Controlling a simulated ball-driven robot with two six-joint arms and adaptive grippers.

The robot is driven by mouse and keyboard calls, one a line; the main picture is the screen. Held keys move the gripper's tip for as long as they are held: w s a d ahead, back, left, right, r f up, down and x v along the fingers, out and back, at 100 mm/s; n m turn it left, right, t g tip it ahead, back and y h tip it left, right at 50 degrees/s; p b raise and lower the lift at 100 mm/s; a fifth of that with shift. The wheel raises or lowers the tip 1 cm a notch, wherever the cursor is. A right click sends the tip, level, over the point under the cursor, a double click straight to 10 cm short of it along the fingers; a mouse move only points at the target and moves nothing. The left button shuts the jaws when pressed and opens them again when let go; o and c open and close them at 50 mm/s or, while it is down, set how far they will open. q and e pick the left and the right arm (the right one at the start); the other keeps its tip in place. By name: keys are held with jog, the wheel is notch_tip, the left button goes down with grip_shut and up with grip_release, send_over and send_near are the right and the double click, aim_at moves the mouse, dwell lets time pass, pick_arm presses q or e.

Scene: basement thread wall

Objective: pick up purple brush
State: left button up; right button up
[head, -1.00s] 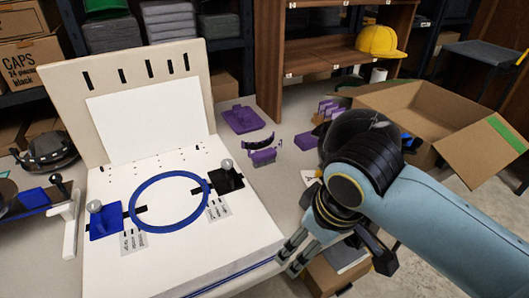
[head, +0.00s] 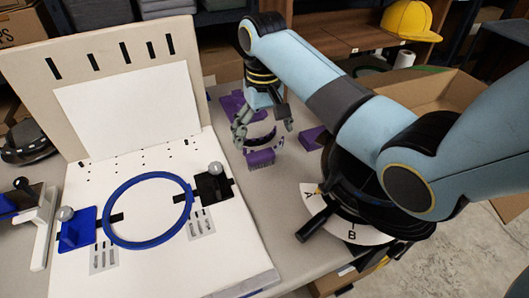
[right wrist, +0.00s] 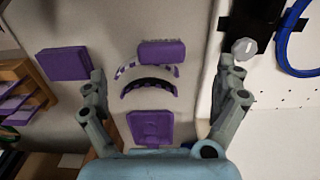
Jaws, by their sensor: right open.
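The purple brush (head: 261,158), a small block with a strip of bristles along one side, lies on the grey table right of the white board. In the right wrist view the brush (right wrist: 161,53) lies near the top middle, bristles toward the top edge. My right gripper (head: 265,130) is open and empty above the table just behind the brush. In the right wrist view its fingers (right wrist: 162,76) stand wide apart, with the brush between their lines and slightly beyond the tips. My left gripper is not in view.
Two dark curved bands (right wrist: 148,86) lie close beside the brush. A purple pad (right wrist: 150,127) and a purple block (right wrist: 64,64) are nearby. The white board (head: 225,240) with a blue ring (head: 108,230) is left. A black round device stands on a lettered disc (head: 345,232) at right.

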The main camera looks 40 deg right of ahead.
aim_at(263, 157)
notch_tip(263, 157, down, 4)
jog(key=shift+s+a+b, duration=0.1)
jog(key=shift+b, duration=0.25)
jog(key=f+b, duration=0.1)
jog(key=f, duration=0.3)
jog(key=shift+w+f, duration=0.2)
jog(key=shift+f, duration=0.5)
jog(key=c, duration=1.2)
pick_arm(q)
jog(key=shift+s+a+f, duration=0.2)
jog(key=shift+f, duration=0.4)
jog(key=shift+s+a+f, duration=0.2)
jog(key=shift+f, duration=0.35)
pick_arm(e)
jog(key=shift+c, duration=0.2)
jog(key=shift+r, duration=0.1)
